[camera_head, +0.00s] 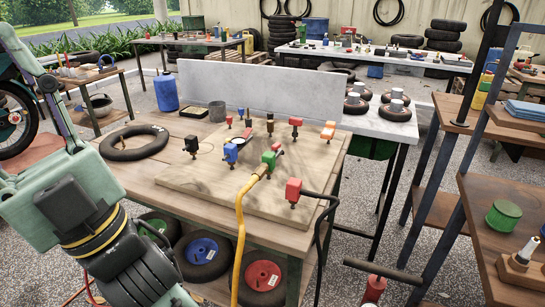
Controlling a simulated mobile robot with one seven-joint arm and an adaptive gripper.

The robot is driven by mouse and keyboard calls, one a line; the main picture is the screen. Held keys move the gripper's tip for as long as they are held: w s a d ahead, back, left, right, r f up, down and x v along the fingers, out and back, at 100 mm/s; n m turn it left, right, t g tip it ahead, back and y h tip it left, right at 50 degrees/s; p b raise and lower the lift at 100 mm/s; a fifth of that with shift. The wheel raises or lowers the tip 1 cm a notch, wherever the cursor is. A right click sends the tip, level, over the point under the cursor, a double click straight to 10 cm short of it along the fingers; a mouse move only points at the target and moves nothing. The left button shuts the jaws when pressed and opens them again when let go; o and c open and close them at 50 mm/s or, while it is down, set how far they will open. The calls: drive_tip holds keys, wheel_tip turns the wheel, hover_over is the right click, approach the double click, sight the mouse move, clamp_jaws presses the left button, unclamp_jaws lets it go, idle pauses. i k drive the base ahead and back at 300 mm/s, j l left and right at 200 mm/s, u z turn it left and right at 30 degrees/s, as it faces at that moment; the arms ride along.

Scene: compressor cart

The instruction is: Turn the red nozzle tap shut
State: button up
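A wooden board (190,180) on the workbench carries several small coloured tap blocks. A red block (293,190) stands at its front right corner, with a black hose running from its right side. Other red pieces are a block (295,122) at the back right and a small one (247,132) near the middle. I cannot tell from this view which is the nozzle tap, or whether any is open. My gripper (150,275) is at the lower left, in front of the bench and apart from the board. Its fingertips do not show clearly, and I see nothing held.
A green block (269,160) with a yellow hose (240,230) stands near the red front block. Blue (230,153), black (191,146) and orange (328,131) blocks share the board. A grey panel (260,90) stands behind. A black tyre (134,143) lies on the left. Shelving (435,180) stands right.

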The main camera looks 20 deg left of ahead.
sight(277, 145)
drive_tip(key=j, duration=1.4)
drive_tip(key=i+z, duration=0.05)
